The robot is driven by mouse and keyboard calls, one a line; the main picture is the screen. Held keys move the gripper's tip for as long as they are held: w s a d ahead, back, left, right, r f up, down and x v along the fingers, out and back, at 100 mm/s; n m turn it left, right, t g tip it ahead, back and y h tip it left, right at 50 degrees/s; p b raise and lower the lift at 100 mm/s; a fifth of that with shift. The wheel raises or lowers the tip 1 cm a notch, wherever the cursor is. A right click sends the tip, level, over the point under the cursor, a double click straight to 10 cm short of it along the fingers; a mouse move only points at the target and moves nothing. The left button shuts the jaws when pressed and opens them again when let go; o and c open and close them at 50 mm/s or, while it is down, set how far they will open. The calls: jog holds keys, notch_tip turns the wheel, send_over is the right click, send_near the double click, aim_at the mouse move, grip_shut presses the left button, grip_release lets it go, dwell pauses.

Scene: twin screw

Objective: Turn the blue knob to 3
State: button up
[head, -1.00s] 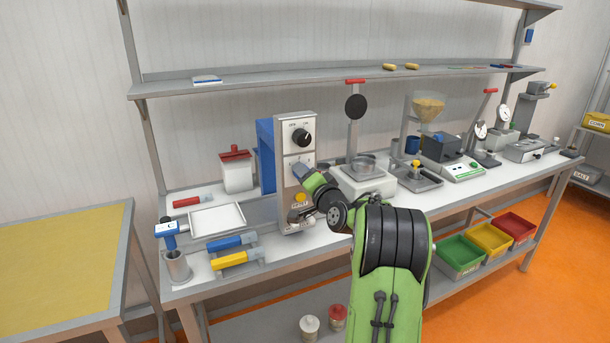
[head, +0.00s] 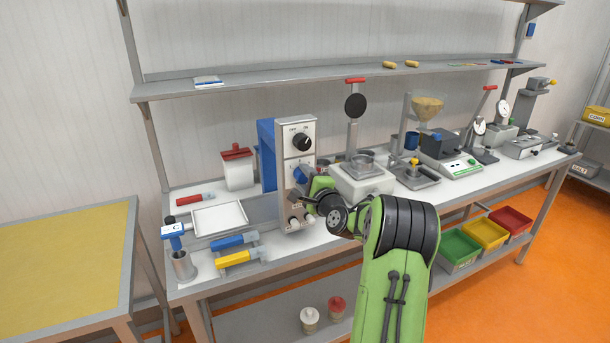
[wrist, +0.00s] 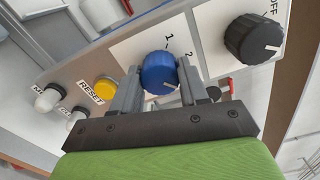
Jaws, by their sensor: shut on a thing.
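The blue knob (wrist: 158,70) sits on the panel of an upright grey control unit (head: 282,148). It also shows in the head view (head: 301,175). My gripper (wrist: 157,80) has one finger on each side of the knob and is shut on it. Labels 1 and 2 show above and to the right of the knob in the wrist view; I see no 3. A short pale mark shows on the knob's lower right, partly near the finger. The exact setting is hard to read.
A black OFF knob (wrist: 254,38) is beside the blue one. A yellow RESET button (wrist: 107,88) and white lamps (wrist: 47,100) are on the other side.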

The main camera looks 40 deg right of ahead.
jog(key=shift+m, duration=0.4)
jog(key=o, duration=1.1)
jog(key=shift+c, duration=0.2)
jog(key=shift+s, duration=0.15)
jog(key=b+v, duration=0.3)
jog(key=v, duration=1.2)
jog(key=shift+s, duration=0.25)
jog(key=shift+a, duration=0.15)
